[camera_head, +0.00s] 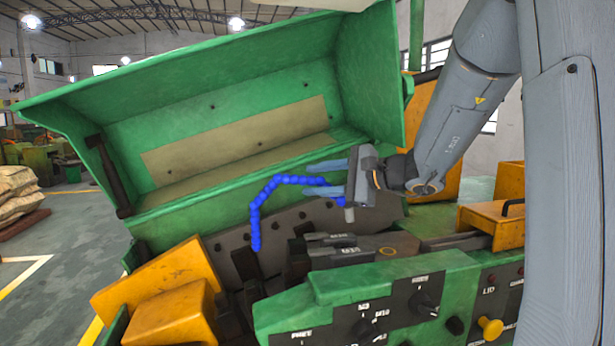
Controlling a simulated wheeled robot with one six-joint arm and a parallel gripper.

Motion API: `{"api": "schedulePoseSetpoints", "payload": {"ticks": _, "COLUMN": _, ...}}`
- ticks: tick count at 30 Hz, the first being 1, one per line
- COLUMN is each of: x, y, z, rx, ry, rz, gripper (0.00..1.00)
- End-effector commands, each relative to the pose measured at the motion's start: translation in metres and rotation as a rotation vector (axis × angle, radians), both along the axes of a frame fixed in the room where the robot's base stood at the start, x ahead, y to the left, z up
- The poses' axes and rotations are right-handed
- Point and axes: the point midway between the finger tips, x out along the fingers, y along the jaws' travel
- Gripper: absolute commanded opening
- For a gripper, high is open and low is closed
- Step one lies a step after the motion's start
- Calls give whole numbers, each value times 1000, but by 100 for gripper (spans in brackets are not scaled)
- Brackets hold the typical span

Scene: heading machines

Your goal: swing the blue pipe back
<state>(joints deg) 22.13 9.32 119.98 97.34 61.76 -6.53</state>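The blue pipe (266,192) is a segmented, bent hose over the machine's open bay. Its free end hangs down at the left, and its upper stretch runs right toward my gripper (316,179). My gripper reaches in from the right with its two grey-blue fingers apart, pointing left. The upper stretch of the pipe appears between or behind the fingers. No finger is clearly closed on it. Part of the pipe near its right end is hidden by the lower finger, and a short blue piece shows below it.
The green lid (230,100) stands open behind the pipe. Dark tooling blocks (345,250) lie below my gripper. A green control panel (370,300) with knobs is in front. Orange boxes (165,290) are at the left front, and an orange drawer (490,215) is at right.

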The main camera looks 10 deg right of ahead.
Motion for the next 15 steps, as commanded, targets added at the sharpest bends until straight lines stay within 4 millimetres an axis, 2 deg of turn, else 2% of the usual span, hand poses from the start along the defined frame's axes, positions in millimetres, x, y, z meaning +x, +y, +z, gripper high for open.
{"api": "schedulePoseSetpoints", "payload": {"ticks": 6, "x": 17, "y": 14, "z": -4, "rx": 1, "ry": 0, "rz": -2, "gripper": 37}}
{"api": "schedulePoseSetpoints", "payload": {"ticks": 15, "x": 22, "y": 16, "z": -7, "rx": -1, "ry": 0, "rz": -4, "gripper": 37}}
